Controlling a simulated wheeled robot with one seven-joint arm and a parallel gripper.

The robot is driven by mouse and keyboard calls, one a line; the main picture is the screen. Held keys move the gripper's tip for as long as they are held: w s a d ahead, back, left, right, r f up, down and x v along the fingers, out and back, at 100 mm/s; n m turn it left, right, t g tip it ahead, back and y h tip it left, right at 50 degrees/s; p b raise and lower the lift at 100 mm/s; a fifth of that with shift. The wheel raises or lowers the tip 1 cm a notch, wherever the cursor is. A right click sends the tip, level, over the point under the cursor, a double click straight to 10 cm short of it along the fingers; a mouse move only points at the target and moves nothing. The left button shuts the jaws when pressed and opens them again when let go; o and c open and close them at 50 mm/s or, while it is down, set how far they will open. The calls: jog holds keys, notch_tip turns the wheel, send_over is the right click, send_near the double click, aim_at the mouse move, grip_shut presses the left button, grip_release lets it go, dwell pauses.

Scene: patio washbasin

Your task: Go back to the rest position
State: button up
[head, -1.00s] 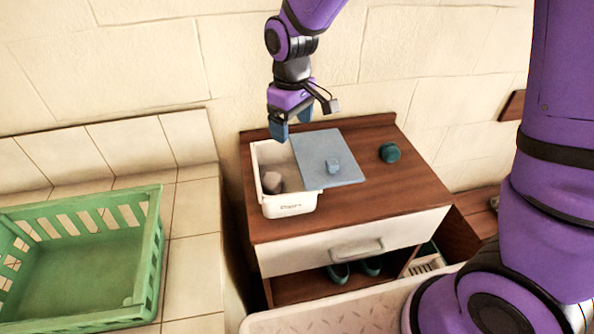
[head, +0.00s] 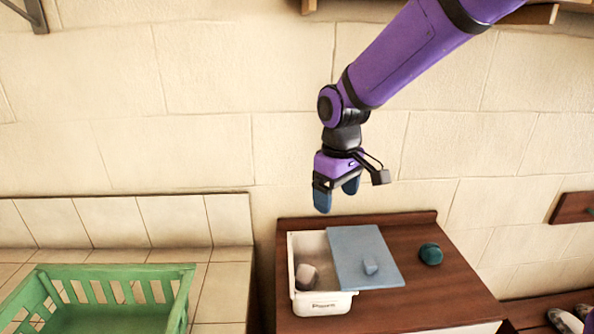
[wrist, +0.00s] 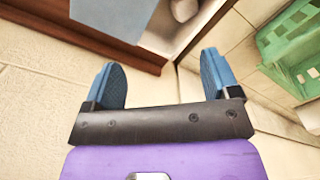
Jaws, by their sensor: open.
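My gripper (head: 337,194) hangs in front of the wall, above the back edge of the wooden cabinet. Its blue fingers are apart with nothing between them. In the wrist view my gripper (wrist: 163,85) is also open and empty. Below it, a white box (head: 322,304) stands on the cabinet top, with a pinkish-grey lump (head: 306,277) inside. A blue-grey lid (head: 362,252) with a small knob lies across the right part of the box. The gripper touches none of these.
A dark teal object (head: 431,254) sits on the cabinet top (head: 440,285) at the right. A green crate (head: 115,273) stands on the tiled counter at the left. The tan wall (head: 210,150) is close behind my gripper. A wooden shelf piece (head: 572,207) is on the wall at the right.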

jog(key=s+d+r+m+t, duration=0.3)
jog(key=s+d+r+m, duration=0.1)
jog(key=s+d+r, duration=0.65)
jog(key=s+d+r+m+t, duration=0.2)
jog(key=s+d+m, duration=0.2)
jog(key=s+d, duration=0.4)
jog(key=s, duration=0.3)
jog(key=shift+d+r, duration=0.25)
jog(key=shift+d, duration=0.05)
